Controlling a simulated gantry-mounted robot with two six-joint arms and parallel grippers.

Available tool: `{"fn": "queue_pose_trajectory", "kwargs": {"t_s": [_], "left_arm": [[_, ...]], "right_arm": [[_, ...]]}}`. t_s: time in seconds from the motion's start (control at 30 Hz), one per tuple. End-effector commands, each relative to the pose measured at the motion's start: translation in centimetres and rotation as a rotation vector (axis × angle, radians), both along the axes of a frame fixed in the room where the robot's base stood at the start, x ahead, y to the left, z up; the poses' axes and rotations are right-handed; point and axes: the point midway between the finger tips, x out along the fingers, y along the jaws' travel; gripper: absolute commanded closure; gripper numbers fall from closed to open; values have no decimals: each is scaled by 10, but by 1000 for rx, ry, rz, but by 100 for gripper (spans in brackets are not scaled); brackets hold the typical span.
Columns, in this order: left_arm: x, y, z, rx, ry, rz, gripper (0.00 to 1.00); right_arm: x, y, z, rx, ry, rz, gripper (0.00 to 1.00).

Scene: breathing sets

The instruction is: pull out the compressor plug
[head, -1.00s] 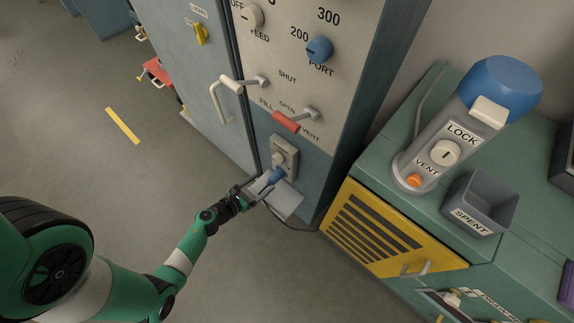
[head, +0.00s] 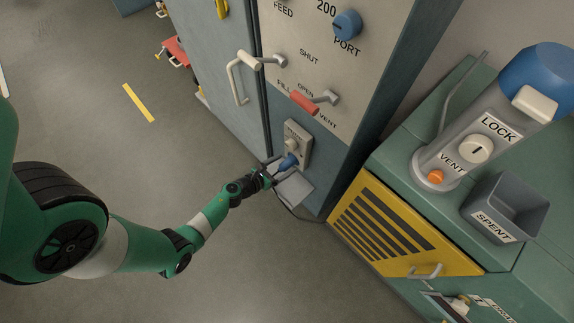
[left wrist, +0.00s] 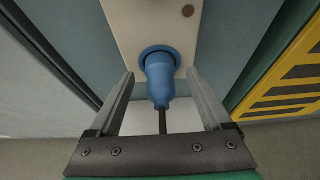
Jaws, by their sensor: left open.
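The blue compressor plug (head: 287,162) sits in a socket plate (head: 299,143) low on the cabinet's front. In the left wrist view the plug (left wrist: 160,78) is seated in the round socket, and its dark cord (left wrist: 162,122) runs back between my fingers. My left gripper (head: 275,168) is at the plug. It is open, with one finger on each side of the plug and visible gaps between them in the left wrist view (left wrist: 162,92). My right gripper is not in view.
Above the socket are a red-handled lever (head: 304,103), a white-handled lever (head: 268,61) and a blue knob (head: 346,25). A pale flap or plate (head: 293,190) is below the plug. A yellow vented panel (head: 395,230) stands to the right. Open floor lies left.

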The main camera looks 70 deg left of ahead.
Motion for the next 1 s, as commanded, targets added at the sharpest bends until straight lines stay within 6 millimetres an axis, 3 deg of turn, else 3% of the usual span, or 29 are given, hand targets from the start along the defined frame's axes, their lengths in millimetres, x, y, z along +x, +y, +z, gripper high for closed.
{"fn": "queue_pose_trajectory", "kwargs": {"t_s": [0.3, 1.0], "left_arm": [[21, 8, -10, 0, 0, 0, 18], [21, 8, -9, 0, 0, 1, 18]], "right_arm": [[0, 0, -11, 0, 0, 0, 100], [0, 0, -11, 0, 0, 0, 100]]}}
